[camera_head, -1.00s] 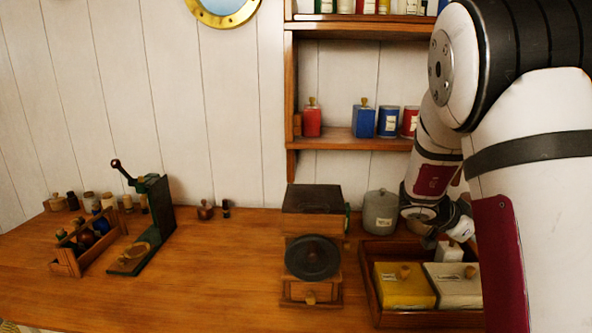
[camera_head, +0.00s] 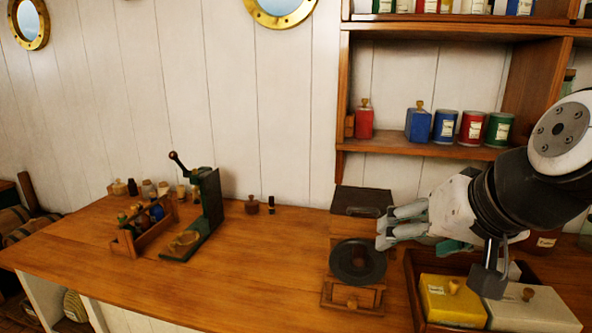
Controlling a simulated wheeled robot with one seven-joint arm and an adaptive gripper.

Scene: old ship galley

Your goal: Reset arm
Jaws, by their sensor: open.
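My gripper (camera_head: 388,228) is at the right of the head view, above the counter. Its fingers point left, and they look apart with nothing between them. The fingertips show in front of the wooden coffer-like grinder box (camera_head: 360,201) and above its round dark plate (camera_head: 358,262); I cannot tell if they touch it. My arm comes in from the right edge and hides part of the wooden tray (camera_head: 414,290) and what stands behind it.
The tray holds a yellow box (camera_head: 452,300) and a cream box (camera_head: 533,312). A shelf (camera_head: 420,150) with colored tins hangs above. A green press stand (camera_head: 208,210) and a small bottle crate (camera_head: 143,228) stand at left. The counter's middle (camera_head: 265,270) is clear.

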